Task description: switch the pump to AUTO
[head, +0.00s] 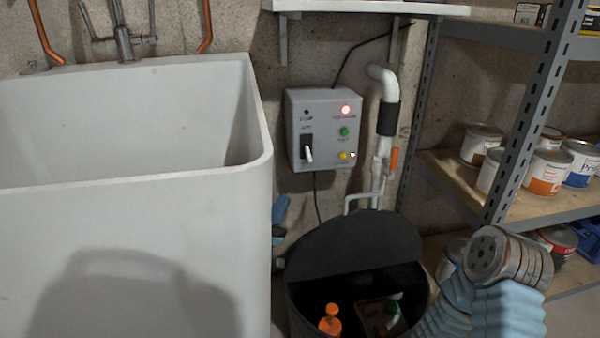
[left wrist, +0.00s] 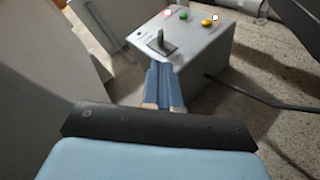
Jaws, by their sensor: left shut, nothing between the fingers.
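The grey pump control box (head: 325,98) hangs on the wall in the head view. A dark switch plate on its left side carries a pale toggle lever (head: 308,154), which tilts downward. The lever (left wrist: 160,41) also shows in the left wrist view. The box has a glowing red light (head: 346,110), a green one (head: 344,132) and a yellow one (head: 344,156). My left gripper (head: 280,211) shows only in part, below and left of the box. Its blue fingers (left wrist: 163,86) are together and empty, pointing toward the switch. Contact with the lever cannot be told. My right gripper is not in view.
A white sink (head: 140,165) fills the left, its edge close to my left gripper. Below the box is a dark round pit with a raised lid (head: 345,250). A white pipe (head: 387,90) stands right of the box. A metal shelf (head: 510,130) holds paint cans.

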